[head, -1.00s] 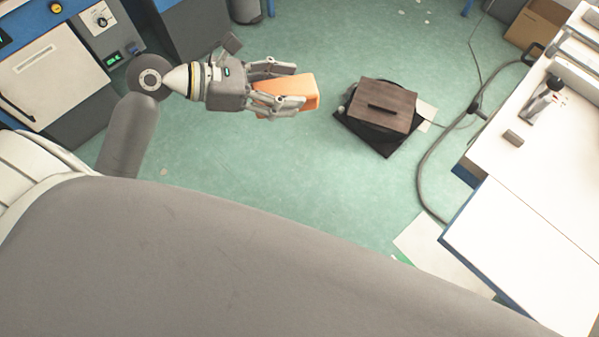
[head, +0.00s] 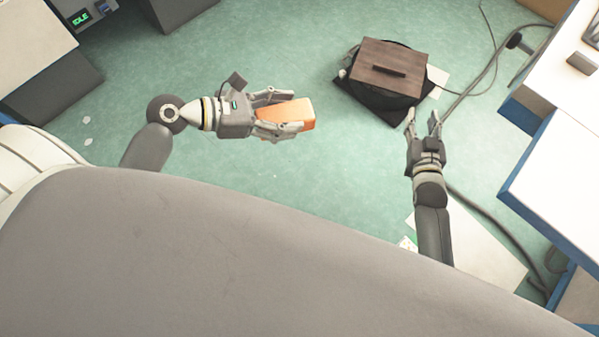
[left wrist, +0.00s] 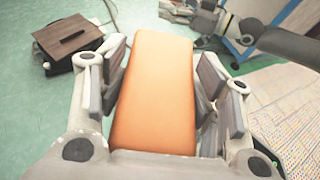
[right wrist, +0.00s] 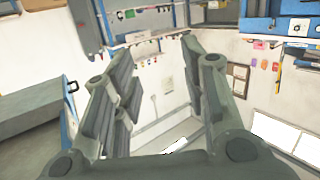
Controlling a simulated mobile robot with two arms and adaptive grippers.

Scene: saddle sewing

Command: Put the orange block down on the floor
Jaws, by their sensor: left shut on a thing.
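The orange block (head: 288,115) is held between the fingers of my left gripper (head: 286,115), left of the middle in the head view. In the left wrist view the block (left wrist: 156,92) fills the space between both finger pairs (left wrist: 155,85). The green floor (head: 255,180) lies below; the exact height of the block above it I cannot tell. My right gripper (head: 423,118) is at the right in the head view, fingers apart and empty. In the right wrist view its fingers (right wrist: 157,85) are spread with nothing between them.
A dark box with a brown wooden lid (head: 388,68) stands on the floor ahead, close to my right gripper. White tables with blue edges (head: 560,150) are at the right. A grey cable (head: 490,215) and light sheets (head: 470,240) lie near them. Floor around the block looks clear.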

